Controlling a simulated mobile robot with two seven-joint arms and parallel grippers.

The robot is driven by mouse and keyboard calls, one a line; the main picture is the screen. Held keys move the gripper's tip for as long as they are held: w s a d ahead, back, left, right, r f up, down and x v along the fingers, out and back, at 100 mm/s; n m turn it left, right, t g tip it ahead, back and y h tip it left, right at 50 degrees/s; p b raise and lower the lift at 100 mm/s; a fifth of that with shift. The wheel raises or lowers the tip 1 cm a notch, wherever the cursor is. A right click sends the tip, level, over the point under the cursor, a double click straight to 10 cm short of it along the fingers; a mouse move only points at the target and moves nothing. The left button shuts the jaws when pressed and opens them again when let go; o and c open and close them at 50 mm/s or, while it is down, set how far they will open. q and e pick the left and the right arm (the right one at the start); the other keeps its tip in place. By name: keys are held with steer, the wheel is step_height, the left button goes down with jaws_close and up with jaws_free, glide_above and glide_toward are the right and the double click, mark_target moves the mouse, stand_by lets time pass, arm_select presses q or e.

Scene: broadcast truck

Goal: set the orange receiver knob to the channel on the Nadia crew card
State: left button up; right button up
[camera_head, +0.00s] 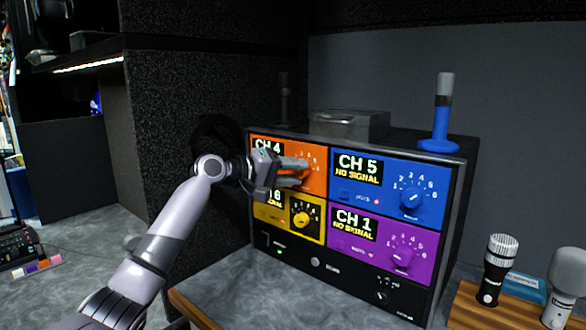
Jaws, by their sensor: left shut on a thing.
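The receiver rack (450,208) stands on the counter with orange, blue, yellow and purple panels. The orange panel (318,160) is at upper left, and its display reads CH 4, partly covered by my arm. My left gripper (300,170) is at the orange panel's dial, shut on the orange knob, which the fingers mostly hide. I cannot read the knob's pointer. The blue panel reads CH 5 NO SIGNAL and the purple panel CH 1 NO SIGNAL. The yellow display is partly hidden, with a 6 showing. The Nadia crew card cannot be made out. My right gripper is not in view.
The yellow knob (302,219) is just below my gripper. The blue knob (410,200) and purple knob (402,257) are to the right. A blue-based antenna (441,115) and a grey box (350,124) sit on top. Microphones (496,268) stand on a wooden block at right.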

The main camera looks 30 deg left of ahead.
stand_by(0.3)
arm_select(q)
steer(key=o, duration=1)
steer(key=shift+o, duration=0.2)
steer(key=b+v, duration=0.1)
steer(key=v, duration=0.6)
steer(key=shift+b, duration=0.35)
steer(key=shift+s, duration=0.1)
